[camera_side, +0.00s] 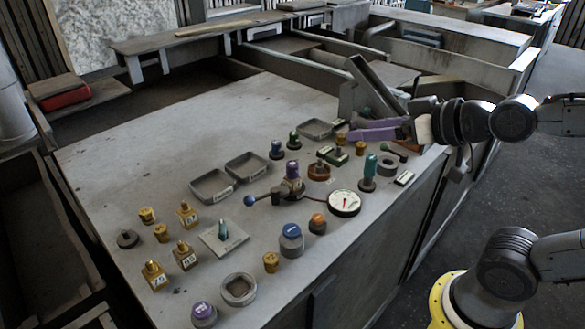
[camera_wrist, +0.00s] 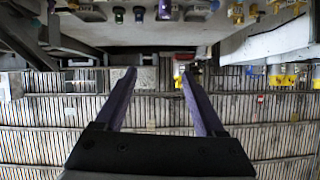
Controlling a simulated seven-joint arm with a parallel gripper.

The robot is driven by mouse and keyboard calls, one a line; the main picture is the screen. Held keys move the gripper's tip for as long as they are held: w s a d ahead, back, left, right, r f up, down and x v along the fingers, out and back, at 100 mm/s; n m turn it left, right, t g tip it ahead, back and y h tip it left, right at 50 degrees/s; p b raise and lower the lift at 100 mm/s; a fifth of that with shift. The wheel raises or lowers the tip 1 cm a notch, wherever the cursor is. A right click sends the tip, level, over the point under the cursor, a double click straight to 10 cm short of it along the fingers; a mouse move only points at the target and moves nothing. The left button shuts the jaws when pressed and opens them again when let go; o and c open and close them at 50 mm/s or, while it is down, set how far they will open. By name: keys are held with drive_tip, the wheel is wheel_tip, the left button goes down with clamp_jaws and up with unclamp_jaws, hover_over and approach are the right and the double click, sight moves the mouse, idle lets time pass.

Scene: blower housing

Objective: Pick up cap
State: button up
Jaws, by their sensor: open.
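My gripper (camera_side: 352,134) is at the back right of the grey table in the side view, its purple fingers pointing left. In the wrist view the two purple fingers (camera_wrist: 157,76) are spread apart with nothing between them. Several small round-topped pieces stand on the table: a blue-topped one (camera_side: 291,239), an orange-topped one (camera_side: 317,223) and a purple-topped one (camera_side: 204,314). I cannot tell which piece is the cap. All three are apart from my gripper, nearer the table's front.
Brass fittings (camera_side: 186,255), shallow grey trays (camera_side: 212,186) and a round white dial (camera_side: 344,203) share the table (camera_side: 130,150). Several pieces stand close by my fingers, including a teal-topped one (camera_side: 369,166). The table's back left is bare.

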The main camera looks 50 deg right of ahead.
drive_tip(key=w+t, duration=0.3)
drive_tip(key=w, duration=0.1)
approach(297, 170)
drive_tip(key=shift+n, duration=0.4)
drive_tip(key=w, duration=0.3)
drive_tip(key=w+f, duration=0.1)
drive_tip(key=shift+w+a, duration=0.2)
drive_tip(key=shift+a, duration=0.05)
drive_tip(key=shift+w+d+f, duration=0.1)
drive_tip(key=shift+w+f, duration=0.15)
drive_tip(key=shift+w, duration=1.1)
drive_tip(key=shift+w+d+f, duration=0.1)
drive_tip(key=shift+w+f, duration=0.1)
drive_tip(key=shift+w, duration=1.15)
clamp_jaws()
